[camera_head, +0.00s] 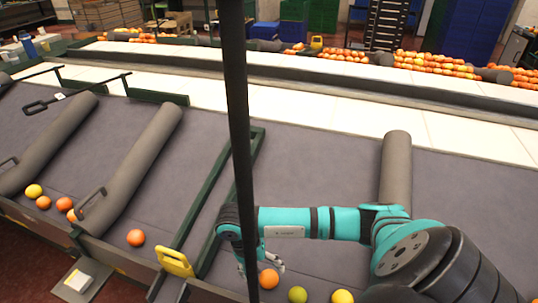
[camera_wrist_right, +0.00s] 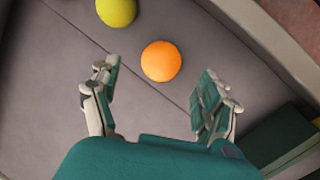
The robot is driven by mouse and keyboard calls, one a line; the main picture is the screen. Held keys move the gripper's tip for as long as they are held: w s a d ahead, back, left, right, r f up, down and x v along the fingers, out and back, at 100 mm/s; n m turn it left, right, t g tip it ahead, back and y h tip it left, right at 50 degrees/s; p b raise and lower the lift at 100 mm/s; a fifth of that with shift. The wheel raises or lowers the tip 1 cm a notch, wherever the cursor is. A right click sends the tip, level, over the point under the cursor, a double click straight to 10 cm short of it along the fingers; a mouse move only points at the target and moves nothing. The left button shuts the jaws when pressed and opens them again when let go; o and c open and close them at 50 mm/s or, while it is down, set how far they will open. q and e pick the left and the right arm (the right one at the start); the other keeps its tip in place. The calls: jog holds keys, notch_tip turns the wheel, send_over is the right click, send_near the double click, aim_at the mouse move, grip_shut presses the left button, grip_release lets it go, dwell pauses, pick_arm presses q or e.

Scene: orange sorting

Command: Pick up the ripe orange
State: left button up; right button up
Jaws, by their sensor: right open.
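A ripe orange (camera_head: 268,278) lies on the grey sorting surface near the front edge. It also shows in the right wrist view (camera_wrist_right: 161,61), just beyond and between the fingertips. My right gripper (camera_head: 260,264) is open and empty, right beside the orange in the head view. In the wrist view my right gripper (camera_wrist_right: 159,80) has its fingers spread wide, with no visible contact on the orange. A green fruit (camera_head: 297,295) lies to the right of the orange, and a yellow-green fruit (camera_wrist_right: 116,11) shows beyond it in the wrist view. My left gripper is not in view.
A yellow fruit (camera_head: 342,297) lies farther right. A green rail with a yellow handle (camera_head: 175,262) stands left of my right gripper. Another orange (camera_head: 136,238) lies left of that rail. A grey padded roller (camera_head: 396,165) lies behind my arm. A dark vertical pole crosses the head view.

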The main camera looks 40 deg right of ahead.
aim_at(266, 275)
jog(key=p+x, duration=0.1)
jog(key=x, duration=0.2)
jog(key=shift+s+f, duration=0.2)
jog(key=shift+f, duration=0.55)
